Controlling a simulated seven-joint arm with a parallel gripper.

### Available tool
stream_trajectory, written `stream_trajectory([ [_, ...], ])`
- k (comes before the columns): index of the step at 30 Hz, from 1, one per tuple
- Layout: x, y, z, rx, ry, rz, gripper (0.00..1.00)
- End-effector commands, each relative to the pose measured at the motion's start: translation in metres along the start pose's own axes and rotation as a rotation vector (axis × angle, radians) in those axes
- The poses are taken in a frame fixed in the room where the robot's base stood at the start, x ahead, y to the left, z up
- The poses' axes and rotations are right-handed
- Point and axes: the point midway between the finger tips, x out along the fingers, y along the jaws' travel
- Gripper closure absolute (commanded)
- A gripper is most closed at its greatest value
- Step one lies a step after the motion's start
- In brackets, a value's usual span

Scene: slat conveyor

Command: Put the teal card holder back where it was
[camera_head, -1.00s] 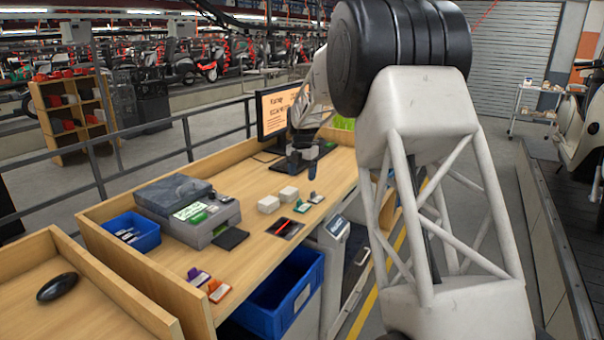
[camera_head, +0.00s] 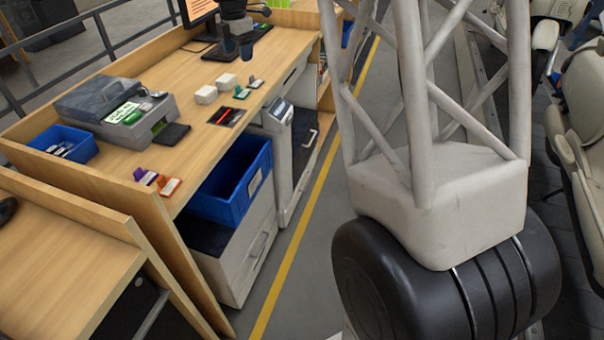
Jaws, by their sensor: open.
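A small green-teal card holder (camera_head: 242,92) with a pale card stands on the wooden desk, right of the white blocks; it looks like the teal one, though it is small in view. Another small card holder (camera_head: 256,83) stands just behind it, its colour hard to tell. A purple holder (camera_head: 146,177) and an orange holder (camera_head: 169,187) stand at the desk's near front edge. My gripper (camera_head: 237,46) is open, with dark fingers pointing down over the far part of the desk, beyond the card holders and apart from them. I see nothing between its fingers.
Two white blocks (camera_head: 216,88) and a dark pad with a red mark (camera_head: 227,116) lie near the holders. A grey printer (camera_head: 118,110), a small blue bin (camera_head: 60,143) and a monitor (camera_head: 197,10) stand on the desk (camera_head: 190,140). A larger blue bin (camera_head: 232,187) sits below its front edge.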

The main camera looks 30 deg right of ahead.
Motion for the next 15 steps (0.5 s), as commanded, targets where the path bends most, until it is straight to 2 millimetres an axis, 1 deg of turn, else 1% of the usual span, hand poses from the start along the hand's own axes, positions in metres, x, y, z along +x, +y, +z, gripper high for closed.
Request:
stream_trajectory([
  [1, -0.009, -0.014, -0.008, 0.051, -0.003, 0.006, 0.29],
  [6, -0.028, -0.057, -0.032, 0.243, -0.008, 0.024, 0.29],
  [11, -0.042, -0.099, -0.054, 0.422, -0.009, 0.041, 0.29],
  [15, -0.052, -0.136, -0.073, 0.580, -0.008, 0.058, 0.29],
])
